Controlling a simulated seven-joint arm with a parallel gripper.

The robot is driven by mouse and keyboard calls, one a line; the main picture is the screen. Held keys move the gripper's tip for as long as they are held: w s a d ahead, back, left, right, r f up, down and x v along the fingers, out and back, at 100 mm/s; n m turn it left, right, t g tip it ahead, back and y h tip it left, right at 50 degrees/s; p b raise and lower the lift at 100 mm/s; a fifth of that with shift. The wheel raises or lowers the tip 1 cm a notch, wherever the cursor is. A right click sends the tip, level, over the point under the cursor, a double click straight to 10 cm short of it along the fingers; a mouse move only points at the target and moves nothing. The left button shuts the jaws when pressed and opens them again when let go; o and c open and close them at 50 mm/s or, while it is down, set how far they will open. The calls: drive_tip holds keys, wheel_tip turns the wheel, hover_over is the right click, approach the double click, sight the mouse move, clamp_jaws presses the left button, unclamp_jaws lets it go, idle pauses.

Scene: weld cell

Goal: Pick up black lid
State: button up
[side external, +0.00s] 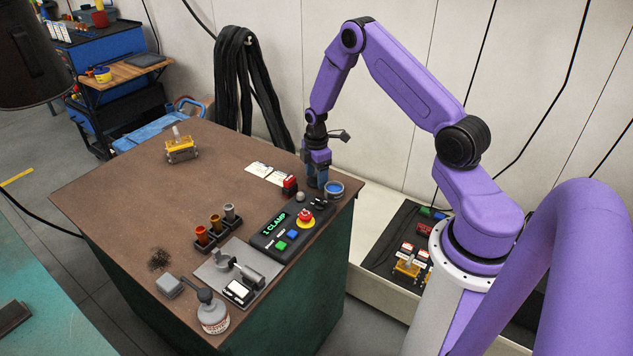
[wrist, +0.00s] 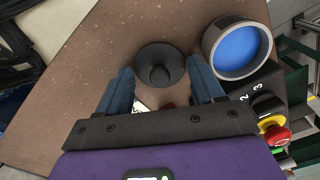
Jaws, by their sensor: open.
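The black lid (wrist: 159,55) shows in the wrist view as a dark round disc with a knob on top, lying on the brown table top. My gripper (wrist: 161,80) is open, with one blue finger on each side of the near part of the lid; the fingers look apart from it. In the side external view my gripper (side external: 317,182) points down close to the table's far right corner. The lid cannot be made out there, probably hidden by the fingers.
A grey round container with blue inside (wrist: 238,48) stands close to the right finger. The control box (side external: 290,228) with a red-and-yellow stop button (side external: 306,218) is nearby. White cards (side external: 268,173) and a red item (side external: 290,185) lie left of my gripper.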

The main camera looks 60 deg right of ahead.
drive_tip(key=shift+f, duration=0.15)
drive_tip(key=c, duration=0.6)
drive_tip(key=shift+c, duration=0.2)
